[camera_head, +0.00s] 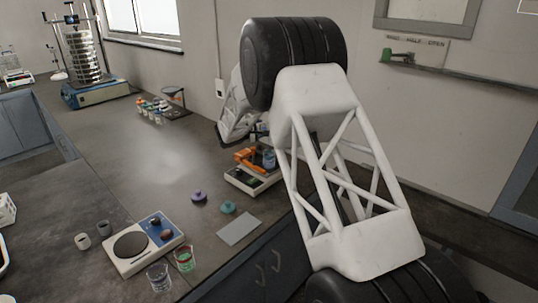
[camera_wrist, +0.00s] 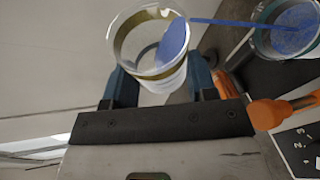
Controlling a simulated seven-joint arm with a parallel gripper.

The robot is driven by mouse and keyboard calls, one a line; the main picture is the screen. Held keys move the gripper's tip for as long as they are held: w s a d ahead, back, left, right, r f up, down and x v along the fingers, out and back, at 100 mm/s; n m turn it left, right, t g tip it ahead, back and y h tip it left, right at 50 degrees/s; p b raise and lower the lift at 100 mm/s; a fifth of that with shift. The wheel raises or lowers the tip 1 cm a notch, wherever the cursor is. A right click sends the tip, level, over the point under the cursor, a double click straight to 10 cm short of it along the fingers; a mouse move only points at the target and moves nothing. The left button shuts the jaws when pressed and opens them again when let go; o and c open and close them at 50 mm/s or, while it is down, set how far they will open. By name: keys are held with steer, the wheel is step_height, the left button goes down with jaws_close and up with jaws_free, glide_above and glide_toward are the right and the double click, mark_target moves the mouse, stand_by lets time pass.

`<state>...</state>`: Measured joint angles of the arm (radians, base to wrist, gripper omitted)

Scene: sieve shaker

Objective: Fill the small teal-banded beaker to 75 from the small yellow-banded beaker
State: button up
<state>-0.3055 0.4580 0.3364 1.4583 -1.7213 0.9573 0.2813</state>
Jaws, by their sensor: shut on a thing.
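The yellow-banded beaker (camera_wrist: 148,50) is held tilted between the fingers of my gripper (camera_wrist: 160,82) in the wrist view. Blue material lies against its right side, and a thin blue stream (camera_wrist: 235,22) runs from its rim to the right. The stream reaches the other clear beaker (camera_wrist: 277,48), which has a dark teal band and blue contents. This beaker is cut by the frame edge; its fill mark cannot be read. In the head view, a small vessel with blue (camera_head: 269,159) shows beside my arm, which hides my gripper.
An orange object (camera_wrist: 268,112) lies close to my right finger. A scale (camera_head: 237,181) stands beside my arm. A purple lid (camera_head: 198,196), a teal lid (camera_head: 228,207), a grey card (camera_head: 239,230) and a hotplate (camera_head: 132,246) are nearer. The bench middle is clear.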

steer(key=shift+r, duration=0.1)
steer(key=shift+f+n+g, duration=0.3)
steer(key=shift+f+n, duration=0.1)
steer(key=shift+n, duration=0.2)
steer(key=shift+r+n+g, duration=0.2)
steer(key=shift+n+g, duration=0.2)
steer(key=shift+r+n, duration=0.2)
steer(key=shift+n, duration=0.1)
stand_by(0.4)
steer(key=shift+w+a+f+n+g+h, duration=0.1)
steer(key=shift+w+f+n+g+h, duration=0.15)
steer(key=shift+f+n+g, duration=0.25)
steer(key=shift+w+a+f+n+g+h, duration=0.25)
steer(key=shift+w+a+f+n+g, duration=0.1)
steer(key=shift+w+n+g, duration=0.2)
steer(key=shift+w+a+f+n+g+h, duration=0.2)
steer(key=shift+w+a+f+n+g, duration=0.15)
steer(key=shift+n, duration=0.3)
steer(key=shift+w+a+f+n+g+h+b, duration=0.1)
steer(key=shift+w+a+f+n+g+h, duration=0.25)
steer(key=shift+f, duration=0.8)
steer(key=shift+w+f+n+g+h+b, duration=0.1)
steer(key=shift+w+f+n+g, duration=0.3)
steer(key=shift+f, duration=0.8)
steer(key=shift+w+a+f+n+g+h+b, duration=0.15)
steer(key=shift+f+n, duration=0.4)
steer(key=shift+f, duration=0.6)
steer(key=shift+w, duration=0.1)
